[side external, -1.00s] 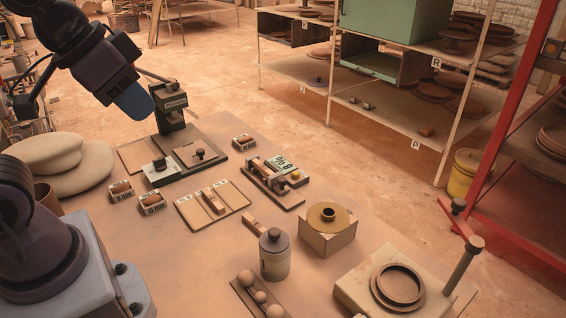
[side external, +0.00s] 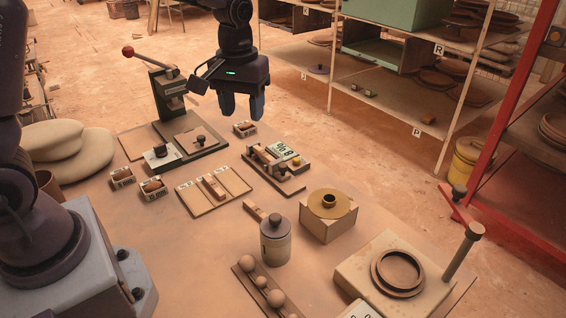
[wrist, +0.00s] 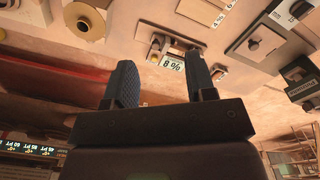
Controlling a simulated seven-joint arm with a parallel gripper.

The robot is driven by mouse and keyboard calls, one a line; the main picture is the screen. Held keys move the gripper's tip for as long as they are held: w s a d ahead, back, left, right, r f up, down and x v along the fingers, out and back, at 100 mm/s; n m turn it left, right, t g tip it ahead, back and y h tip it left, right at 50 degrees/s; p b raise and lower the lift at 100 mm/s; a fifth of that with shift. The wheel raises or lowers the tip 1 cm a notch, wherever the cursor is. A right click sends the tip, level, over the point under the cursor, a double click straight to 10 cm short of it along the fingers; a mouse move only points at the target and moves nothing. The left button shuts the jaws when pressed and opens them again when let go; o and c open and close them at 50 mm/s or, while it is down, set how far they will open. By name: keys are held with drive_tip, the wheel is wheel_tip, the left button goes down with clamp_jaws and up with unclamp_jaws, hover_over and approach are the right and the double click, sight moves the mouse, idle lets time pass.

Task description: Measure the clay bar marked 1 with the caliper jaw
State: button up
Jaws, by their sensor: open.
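The caliper device (side external: 272,172) with its display (side external: 284,149) sits on a small dark base in mid-table; the wrist view also shows the display (wrist: 172,63). A reddish clay bar (side external: 213,187) lies on a flat board with labelled lanes (side external: 236,181). Small labelled boxes hold similar bars: two at the left (side external: 122,176) (side external: 152,187) and one behind the caliper (side external: 245,128). I cannot read which bar is marked 1. My gripper (side external: 242,107) is open and empty, pointing down above the table's back part; its fingers also show in the wrist view (wrist: 162,80).
A lever press (side external: 168,95) with a red knob stands behind at the left. A lidded jar (side external: 275,243), a block with a brass flanged ring (side external: 328,205), a row of balls (side external: 262,283) and a ring fixture (side external: 398,272) occupy the front right. Shelves stand beyond.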

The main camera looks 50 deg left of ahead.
sight(283, 165)
drive_tip(key=w+a+f+n, duration=0.3)
drive_tip(key=w+f+n, duration=0.6)
drive_tip(key=w+n, duration=0.3)
wheel_tip(283, 165, down, 12)
drive_tip(key=shift+s+r, duration=0.1)
clamp_jaws()
